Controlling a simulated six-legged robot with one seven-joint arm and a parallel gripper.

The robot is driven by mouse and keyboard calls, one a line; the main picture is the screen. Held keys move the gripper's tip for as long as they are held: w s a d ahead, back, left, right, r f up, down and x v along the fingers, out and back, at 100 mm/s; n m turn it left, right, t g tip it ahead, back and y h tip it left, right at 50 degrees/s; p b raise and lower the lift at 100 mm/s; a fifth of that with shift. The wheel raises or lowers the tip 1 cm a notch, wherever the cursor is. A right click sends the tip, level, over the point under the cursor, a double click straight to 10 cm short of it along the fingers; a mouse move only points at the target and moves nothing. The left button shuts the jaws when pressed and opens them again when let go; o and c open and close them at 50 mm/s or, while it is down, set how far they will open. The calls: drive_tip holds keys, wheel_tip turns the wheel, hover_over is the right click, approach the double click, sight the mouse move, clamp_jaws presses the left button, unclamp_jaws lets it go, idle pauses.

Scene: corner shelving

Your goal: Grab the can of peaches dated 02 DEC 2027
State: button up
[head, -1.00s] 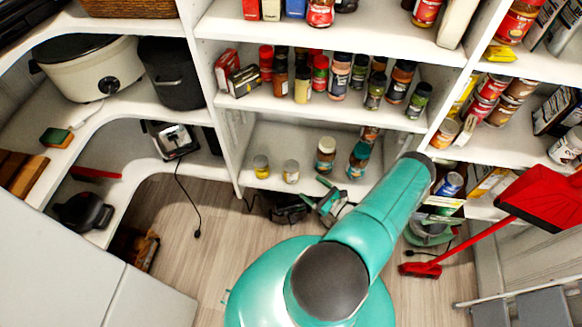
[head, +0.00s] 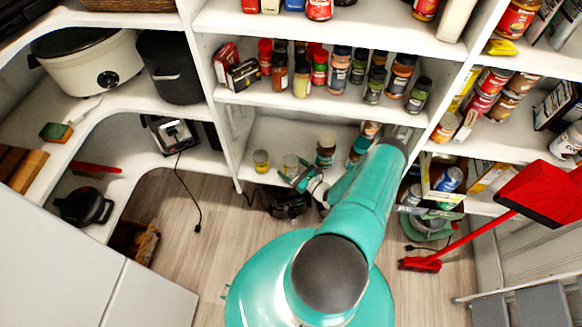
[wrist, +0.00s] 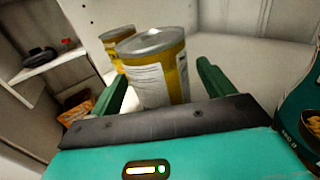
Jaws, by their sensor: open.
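Two small yellow cans stand on the low shelf. The nearer can (wrist: 158,78) has a silver lid and a white text panel facing my wrist camera; the print is too small to read, so no date can be told. It also shows in the head view (head: 290,163), its lower part hidden by my gripper. The other can (wrist: 113,41) stands behind it to the left, partly covered; in the head view it (head: 261,161) is fully clear. My gripper (wrist: 162,76) is open, its green fingers on either side of the nearer can; whether they touch it cannot be told.
A jar (head: 326,150) stands right of the cans, and a teal-labelled jar (head: 359,150) is partly behind my arm. Spice jars fill the shelf (head: 250,98) above. A dark device (head: 290,204) sits on the floor below.

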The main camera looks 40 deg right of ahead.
drive_tip(key=shift+w, duration=1.15)
drive_tip(key=c, duration=1.3)
drive_tip(key=shift+r, duration=0.2)
